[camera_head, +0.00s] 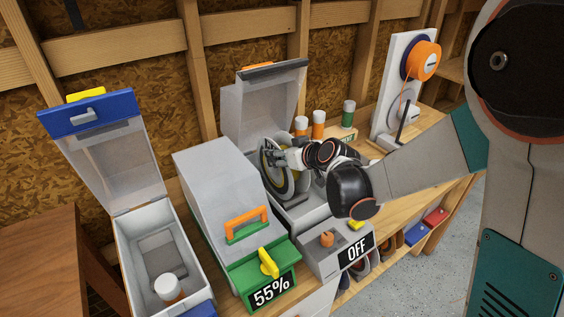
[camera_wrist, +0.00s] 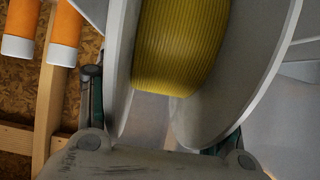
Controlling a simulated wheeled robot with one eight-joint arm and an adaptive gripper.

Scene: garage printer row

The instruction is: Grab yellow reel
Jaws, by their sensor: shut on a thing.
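The yellow reel (camera_wrist: 180,45) fills much of the wrist view, with yellow filament wound between two pale grey flanges. In the head view the reel (camera_head: 275,168) stands on edge inside the open grey box labelled OFF (camera_head: 338,255). My gripper (camera_head: 280,158) reaches into this box from the right and is shut on the reel. In the wrist view my gripper (camera_wrist: 165,112) has a finger at each outer side of the flanges. The reel's lower part is hidden by the box and gripper; I cannot tell whether it touches the box floor.
The OFF box's raised lid (camera_head: 262,105) stands behind the reel. A closed grey box labelled 55% (camera_head: 225,215) is close on the left, and an open blue-lidded box (camera_head: 150,235) is beyond it. Orange white-capped bottles (camera_head: 318,125) and a white stand (camera_head: 395,90) are behind.

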